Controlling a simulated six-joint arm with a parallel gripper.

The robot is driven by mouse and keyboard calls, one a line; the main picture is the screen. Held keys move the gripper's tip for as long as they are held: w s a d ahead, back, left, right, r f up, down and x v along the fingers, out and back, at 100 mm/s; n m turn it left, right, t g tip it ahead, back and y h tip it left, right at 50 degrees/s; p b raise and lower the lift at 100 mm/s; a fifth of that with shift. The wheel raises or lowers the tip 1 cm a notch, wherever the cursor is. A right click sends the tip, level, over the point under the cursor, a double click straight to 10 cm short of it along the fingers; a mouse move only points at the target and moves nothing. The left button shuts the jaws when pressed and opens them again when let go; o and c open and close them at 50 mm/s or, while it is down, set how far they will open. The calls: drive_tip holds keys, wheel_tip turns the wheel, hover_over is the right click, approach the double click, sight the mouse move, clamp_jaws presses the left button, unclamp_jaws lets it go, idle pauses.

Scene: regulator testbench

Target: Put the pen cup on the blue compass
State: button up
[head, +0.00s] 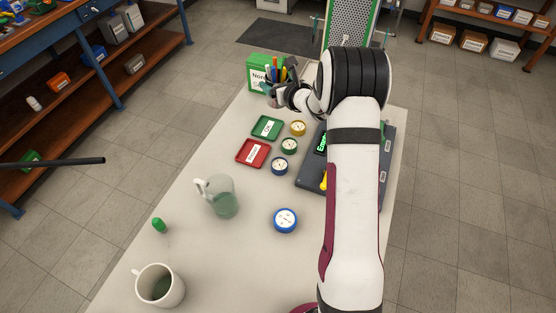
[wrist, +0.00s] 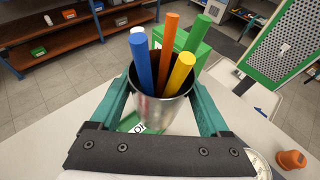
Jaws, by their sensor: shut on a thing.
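The pen cup (wrist: 160,110) is a metal cup holding several thick coloured pens. My gripper (wrist: 165,92) is shut on it, one teal finger on each side. In the head view the cup (head: 275,98) is at the far end of the table, beside the green box, partly hidden by my gripper (head: 280,96). The cup looks upright; I cannot tell whether it touches the table. The blue compass (head: 285,220), a blue-rimmed disc with a white face, lies on the near half of the table, far from the cup.
Green (head: 267,128) and red (head: 253,153) trays and three small round dials (head: 289,146) lie between cup and compass. A glass mug (head: 219,197) stands left of the compass; a white mug (head: 160,285) is nearer. A dark case (head: 312,172) lies right, partly behind my arm.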

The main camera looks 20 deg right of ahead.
drive_tip(key=s+a+r+n+g+y, duration=0.1)
drive_tip(key=s+n+g+y, duration=0.45)
drive_tip(key=s, duration=1.35)
drive_tip(key=s+a+r+n+g+y, duration=0.2)
drive_tip(key=s+n+y, duration=0.55)
drive_tip(key=s, duration=1.15)
drive_tip(key=g, duration=0.1)
hover_over(285, 218)
drive_tip(key=shift+h, duration=0.3)
wheel_tip(285, 218, down, 11)
drive_tip(key=shift+f, duration=0.15)
drive_tip(key=shift+f, duration=0.15)
